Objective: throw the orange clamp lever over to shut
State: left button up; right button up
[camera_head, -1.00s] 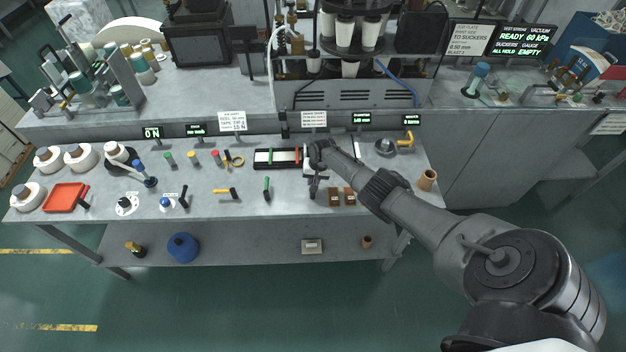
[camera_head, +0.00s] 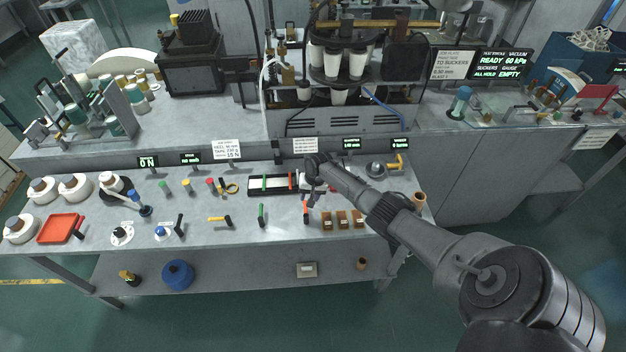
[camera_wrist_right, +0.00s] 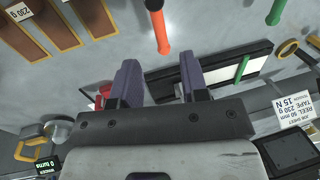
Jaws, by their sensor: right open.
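A black-framed fixture (camera_head: 255,190) with a pale strip stands at the middle of the bench in the head view. A green lever (camera_head: 264,183) and an orange lever (camera_head: 291,181) lie across it. My right gripper (camera_head: 313,196) is open and empty, just right of the fixture's orange end. In the right wrist view my gripper's two fingers (camera_wrist_right: 160,64) are apart. The fixture (camera_wrist_right: 262,62) and its green lever (camera_wrist_right: 242,68) show beyond them; a finger covers the fixture's near end, so the orange lever's position there is unclear. My left gripper is out of view.
A loose orange-handled tool (camera_head: 306,212) lies in front of the fixture; its handle (camera_wrist_right: 160,28) shows beyond the fingertips. A green-handled tool (camera_head: 261,213) lies left of it. Brown blocks (camera_head: 342,219) sit to the right. Cards and displays line the back ledge.

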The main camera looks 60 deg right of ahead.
notch_tip(320, 180, up, 8)
jog(key=s+p, duration=0.1)
jog(key=shift+s+d+f, duration=0.15)
jog(key=shift+d+f, duration=0.1)
jog(key=shift+d, duration=0.15)
dwell(0.5)
